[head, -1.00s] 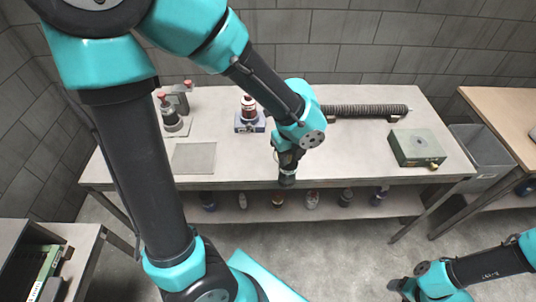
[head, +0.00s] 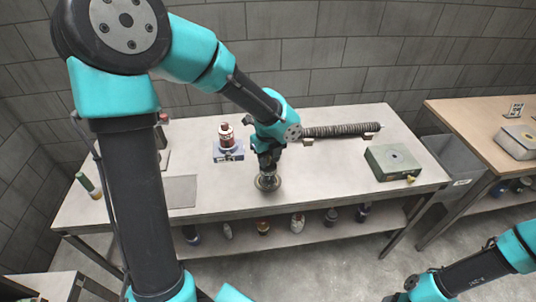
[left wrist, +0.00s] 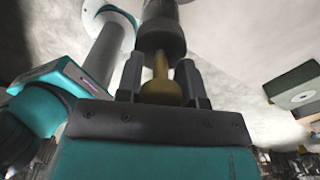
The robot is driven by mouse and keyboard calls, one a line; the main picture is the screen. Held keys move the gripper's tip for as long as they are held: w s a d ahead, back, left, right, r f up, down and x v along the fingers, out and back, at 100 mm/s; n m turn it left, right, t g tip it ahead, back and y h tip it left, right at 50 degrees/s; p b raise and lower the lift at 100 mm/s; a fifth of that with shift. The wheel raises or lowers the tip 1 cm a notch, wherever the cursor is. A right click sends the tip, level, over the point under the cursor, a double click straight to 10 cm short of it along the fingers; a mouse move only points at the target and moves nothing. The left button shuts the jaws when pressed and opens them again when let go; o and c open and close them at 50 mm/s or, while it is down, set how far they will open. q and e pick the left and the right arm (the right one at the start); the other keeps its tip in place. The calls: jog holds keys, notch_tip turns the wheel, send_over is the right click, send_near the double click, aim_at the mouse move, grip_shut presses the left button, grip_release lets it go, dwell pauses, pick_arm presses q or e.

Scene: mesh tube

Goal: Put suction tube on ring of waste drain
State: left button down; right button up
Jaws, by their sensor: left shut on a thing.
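In the head view my left gripper (head: 268,167) points down above the front middle of the workbench. In the left wrist view its two fingers (left wrist: 161,74) are shut on a brass-coloured stem (left wrist: 160,85). A dark grey cylinder (left wrist: 162,32) lines up with this stem just past the fingertips. In the head view a round metallic rim (head: 268,183) shows right below the gripper; whether it touches the bench is unclear. A dark ribbed tube (head: 345,130) lies level at the back of the bench, apart from the gripper. My right gripper's fingers are outside the frames.
A red-and-white bottle (head: 226,136) stands on a blue base (head: 228,152). A grey plate (head: 182,191) lies at left. Several bottles stand below.

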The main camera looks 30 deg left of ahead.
pick_arm(q)
jog(key=w+a, duration=0.1)
jog(key=w, duration=0.1)
jog(key=w+a, duration=0.1)
jog(key=w, duration=0.1)
jog(key=shift+w+a+f, duration=0.1)
jog(key=shift+a+f, duration=0.15)
jog(key=shift+a, duration=0.05)
jog(key=shift+w, duration=0.1)
jog(key=shift+w+a+f, duration=0.1)
jog(key=shift+w+f, duration=0.05)
jog(key=shift+f, duration=0.75)
jog(key=shift+w+a+f, duration=0.1)
jog(key=shift+f, duration=0.9)
jog(key=c, duration=0.8)
grip_release()
jog(key=shift+o, duration=0.2)
notch_tip(320, 180, up, 12)
